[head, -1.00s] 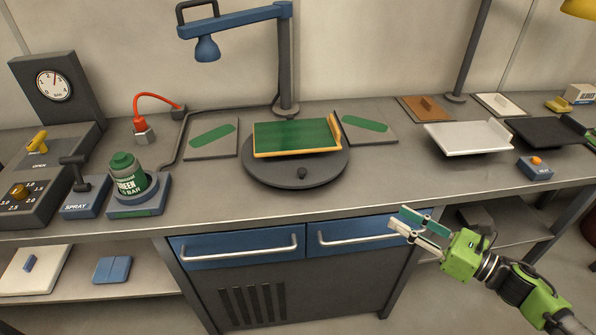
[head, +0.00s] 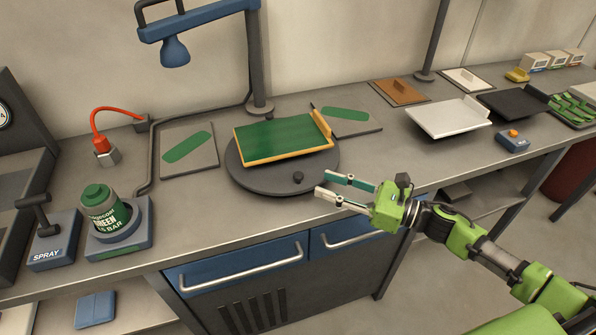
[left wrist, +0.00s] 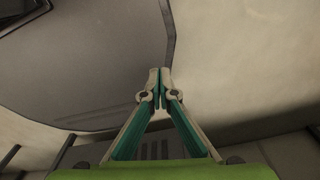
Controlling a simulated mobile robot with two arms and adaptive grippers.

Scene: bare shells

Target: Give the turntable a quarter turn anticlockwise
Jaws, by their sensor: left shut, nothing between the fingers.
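The turntable (head: 268,184) is a round dark grey disc on the bench. A green board (head: 285,138) with a yellow-orange rim and raised right end lies on it. A small dark knob (head: 298,178) stands near the disc's front edge. My right gripper (head: 322,184) is open and empty, its fingertips just right of the knob in the head view; I cannot tell whether they touch anything. My left gripper (left wrist: 157,73) is shut and empty in the left wrist view, in front of a blurred grey surface. It does not show in the head view.
A blue lamp (head: 174,52) overhangs the bench behind the turntable. Flat plates with green patches (head: 188,147) lie on both sides of it. A green canister (head: 103,207) and spray lever (head: 41,212) stand left. A white tray (head: 447,118) stands right. Drawer handles (head: 240,267) project below.

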